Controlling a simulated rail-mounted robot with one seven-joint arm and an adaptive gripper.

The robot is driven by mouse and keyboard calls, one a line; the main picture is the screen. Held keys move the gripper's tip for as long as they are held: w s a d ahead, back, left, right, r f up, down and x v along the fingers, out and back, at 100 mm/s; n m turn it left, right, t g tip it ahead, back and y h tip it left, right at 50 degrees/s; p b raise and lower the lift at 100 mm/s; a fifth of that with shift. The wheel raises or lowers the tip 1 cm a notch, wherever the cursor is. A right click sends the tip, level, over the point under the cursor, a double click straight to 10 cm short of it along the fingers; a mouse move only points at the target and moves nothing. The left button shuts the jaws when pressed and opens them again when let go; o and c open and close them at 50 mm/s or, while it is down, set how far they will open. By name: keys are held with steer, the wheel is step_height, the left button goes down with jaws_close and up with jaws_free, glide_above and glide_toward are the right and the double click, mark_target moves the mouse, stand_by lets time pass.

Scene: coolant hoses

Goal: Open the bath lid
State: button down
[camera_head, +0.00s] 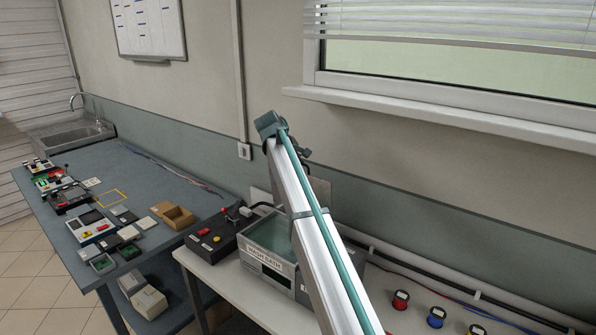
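The wash bath (267,263) is a grey box with a "WASH BATH" label on its front. It stands on the white bench, partly hidden on its right by my arm. Its top (268,233) looks greenish and glassy; I cannot tell whether this is a clear lid or the open inside. A pale upright panel shows behind the bath, and I cannot tell whether it belongs to it. My silver arm link with a teal hose rises from the bottom edge across the bath's right side. My gripper cannot be made out in this view.
A black control box (212,241) with a red button stands left of the bath. Red and blue round caps (436,317) lie on the white bench (212,277) to the right. A blue-grey table (150,187) with several small parts is at left. Pipes run along the wall.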

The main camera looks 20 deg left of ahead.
steer(key=shift+w+d+r, duration=0.1)
steer(key=shift+w+d, duration=0.2)
steer(key=shift+w, duration=0.55)
steer(key=c, duration=1.2)
jaws_free()
steer(key=shift+c, duration=0.2)
steer(key=v, duration=1.2)
